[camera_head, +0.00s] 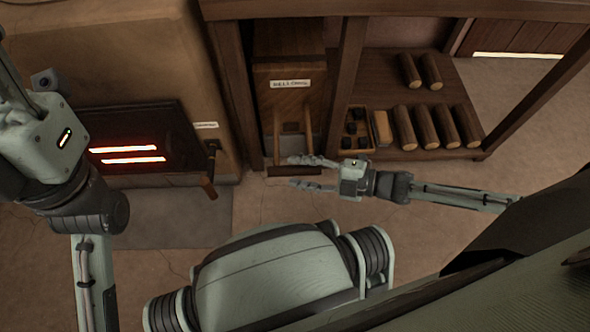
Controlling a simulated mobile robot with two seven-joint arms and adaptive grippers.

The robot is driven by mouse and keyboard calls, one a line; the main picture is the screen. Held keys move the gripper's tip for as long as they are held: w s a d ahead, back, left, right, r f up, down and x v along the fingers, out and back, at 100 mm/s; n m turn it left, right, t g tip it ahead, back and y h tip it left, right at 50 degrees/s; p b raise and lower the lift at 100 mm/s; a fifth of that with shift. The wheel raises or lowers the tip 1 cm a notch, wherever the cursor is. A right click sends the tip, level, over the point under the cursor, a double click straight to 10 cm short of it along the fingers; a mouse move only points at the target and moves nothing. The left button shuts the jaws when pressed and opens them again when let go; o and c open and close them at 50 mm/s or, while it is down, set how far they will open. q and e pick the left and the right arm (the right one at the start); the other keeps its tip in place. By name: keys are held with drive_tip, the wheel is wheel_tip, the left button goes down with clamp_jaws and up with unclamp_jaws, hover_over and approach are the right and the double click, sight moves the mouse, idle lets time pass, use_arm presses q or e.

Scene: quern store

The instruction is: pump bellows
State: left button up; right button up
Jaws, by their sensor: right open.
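The bellows (290,60) is a wooden box with a white label, set in a dark wooden frame at the top middle. Two wooden rods (309,118) come down from it to a dark crossbar handle (280,171). My right gripper (294,172) reaches in from the right and is open. Its two fingers appear above and below the crossbar, which shows between them. Whether they touch it cannot be told. My left arm stands at the left edge, and its gripper is not in view.
A furnace with glowing slots (128,155) is at the left, with a handled lever (209,170) on its right side. A shelf (440,75) right of the bellows holds several logs (424,127) and a box of dark lumps (355,130). The floor in front is clear.

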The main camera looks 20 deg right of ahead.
drive_tip(key=shift+w+a+f, duration=0.15)
drive_tip(key=shift+w+a, duration=0.25)
drive_tip(key=shift+a, duration=0.2)
clamp_jaws()
